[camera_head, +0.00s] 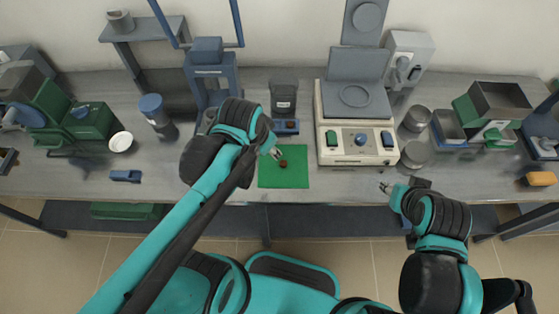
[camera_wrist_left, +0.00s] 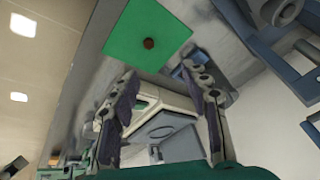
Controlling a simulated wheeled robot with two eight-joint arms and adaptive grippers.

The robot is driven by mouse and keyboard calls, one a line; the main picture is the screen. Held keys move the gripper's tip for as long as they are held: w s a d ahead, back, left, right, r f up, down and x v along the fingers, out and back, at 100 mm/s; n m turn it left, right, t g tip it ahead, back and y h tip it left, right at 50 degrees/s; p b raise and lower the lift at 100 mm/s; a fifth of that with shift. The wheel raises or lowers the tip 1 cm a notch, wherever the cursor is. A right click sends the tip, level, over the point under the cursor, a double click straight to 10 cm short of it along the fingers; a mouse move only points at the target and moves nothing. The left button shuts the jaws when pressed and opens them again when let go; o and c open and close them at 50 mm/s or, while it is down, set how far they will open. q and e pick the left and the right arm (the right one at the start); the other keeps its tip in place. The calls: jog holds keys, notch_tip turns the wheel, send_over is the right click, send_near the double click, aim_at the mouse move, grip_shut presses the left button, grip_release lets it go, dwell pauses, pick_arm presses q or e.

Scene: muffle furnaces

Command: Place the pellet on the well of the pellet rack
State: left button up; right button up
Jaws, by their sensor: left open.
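The pellet, a small dark brown disc (camera_head: 283,163), lies on a green mat (camera_head: 296,179) at the middle of the bench. The left wrist view also shows the pellet (camera_wrist_left: 149,43) on the mat (camera_wrist_left: 116,42), beyond the fingertips. A small blue block behind the mat (camera_head: 286,127) may be the pellet rack; its wells are too small to make out. My left gripper (camera_head: 276,153) is just above and left of the pellet, open and empty; its two fingers (camera_wrist_left: 160,74) are apart. My right gripper (camera_head: 385,186) is near the bench's front edge, too small to read.
A cream instrument with a raised lid (camera_head: 331,151) stands right of the mat. A dark container (camera_head: 284,96) and a blue press (camera_head: 210,78) stand behind. Metal cups (camera_head: 417,119) are to the right. A white bowl (camera_head: 121,142) and small blue block (camera_head: 126,176) lie left.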

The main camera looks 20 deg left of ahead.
aim_at(283, 163)
pick_arm(q)
jog(key=w+d+f+m+g, duration=0.1)
jog(key=w+f+m, duration=0.1)
jog(key=f, duration=0.1)
jog(key=w+d+f+m+g, duration=0.1)
jog(key=w+f+m+g, duration=0.1)
jog(key=f+m, duration=0.1)
jog(key=w+d+f+m+g, duration=0.1)
jog(key=w+f+m, duration=0.1)
jog(key=f+m, duration=0.1)
jog(key=shift+w+d+f+g, duration=0.1)
jog(key=shift+w+f+g, duration=0.1)
jog(key=shift+f+g, duration=0.15)
notch_tip(283, 163, down, 3)
jog(key=shift+r+m+b, duration=0.15)
jog(key=shift+m+b, duration=0.15)
jog(key=shift+b, duration=0.45)
jog(key=f+b, duration=0.1)
jog(key=f, duration=0.2)
jog(key=f+b, duration=0.1)
jog(key=f, duration=0.1)
jog(key=shift+w+f+b, duration=0.1)
jog(key=shift+w+b, duration=0.25)
jog(key=shift+w, duration=0.05)
jog(key=shift+c, duration=0.9)
jog(key=c, duration=0.6)
pick_arm(e)
jog(key=f, duration=0.4)
jog(key=shift+w+a, duration=0.1)
jog(key=shift+w, duration=0.2)
